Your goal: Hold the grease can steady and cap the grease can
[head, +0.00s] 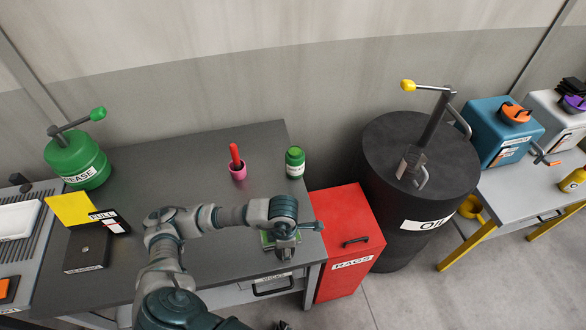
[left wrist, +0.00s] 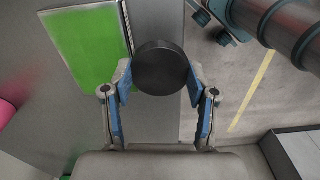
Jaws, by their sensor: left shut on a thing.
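A small green can with a white label (head: 295,163) stands upright at the table's back right. It is too small to tell whether its top is open. A large green drum marked GREASE (head: 77,160) with a crank stands at the left. My left gripper (head: 284,252) is over the table's front right, in front of the small can and apart from it. In the left wrist view its blue-padded fingers are shut on a round black cap-like disc (left wrist: 161,67). A dark piece at the head view's bottom edge (head: 283,325) may be my right gripper; its jaws cannot be made out.
A green pad (left wrist: 88,45) lies beside my left gripper. A pink cup with a red-handled tool (head: 237,168) stands left of the small can. A red RAGS bin (head: 345,225) and black OIL drum (head: 425,150) stand right of the table. The table's back middle (head: 170,165) is clear.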

